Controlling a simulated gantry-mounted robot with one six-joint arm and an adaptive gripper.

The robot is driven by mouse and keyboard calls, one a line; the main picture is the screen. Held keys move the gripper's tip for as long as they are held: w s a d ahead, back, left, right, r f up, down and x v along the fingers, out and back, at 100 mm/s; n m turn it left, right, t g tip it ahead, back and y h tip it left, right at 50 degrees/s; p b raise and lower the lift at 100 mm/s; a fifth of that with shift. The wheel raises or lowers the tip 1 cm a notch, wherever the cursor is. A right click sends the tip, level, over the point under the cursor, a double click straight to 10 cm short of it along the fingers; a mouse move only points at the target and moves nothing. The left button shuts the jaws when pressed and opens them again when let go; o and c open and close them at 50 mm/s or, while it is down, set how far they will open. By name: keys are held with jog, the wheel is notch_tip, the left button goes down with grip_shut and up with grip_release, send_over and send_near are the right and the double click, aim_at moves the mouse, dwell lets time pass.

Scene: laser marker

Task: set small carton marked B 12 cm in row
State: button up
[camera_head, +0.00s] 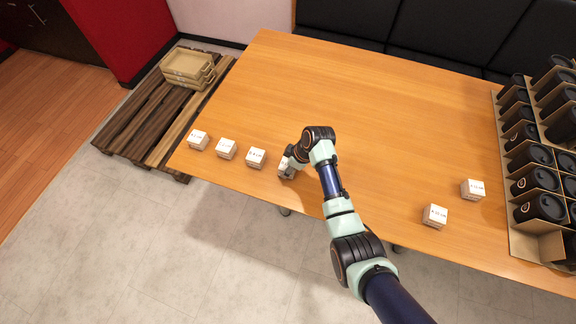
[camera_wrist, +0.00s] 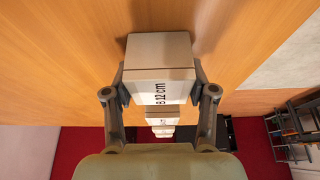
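A small white carton marked "B 12 cm" (camera_wrist: 160,65) sits between the two fingers of my gripper (camera_wrist: 160,93) in the wrist view. The finger pads press against its left and right sides. In the head view the carton (camera_head: 285,169) is partly hidden by my gripper (camera_head: 288,167), near the front edge of the table. It lines up with three white cartons to its left: the nearest (camera_head: 256,158), a middle one (camera_head: 226,149) and the far left one (camera_head: 198,140). I cannot tell whether the held carton touches the table.
Two more white cartons stand at the right, one near the front edge (camera_head: 435,216) and one farther back (camera_head: 473,189). A divided rack (camera_head: 503,150) of black cups fills the table's right end. Stacked tan trays (camera_head: 187,68) rest on a wooden pallet at left. The table's middle (camera_head: 370,110) is clear.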

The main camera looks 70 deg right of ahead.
jog(key=o, duration=0.5)
jog(key=shift+c, duration=0.2)
jog(key=shift+r, duration=0.25)
jog(key=p+v, duration=0.4)
jog(key=v, duration=0.7)
jog(key=shift+s+r, duration=0.25)
jog(key=shift+r, duration=0.1)
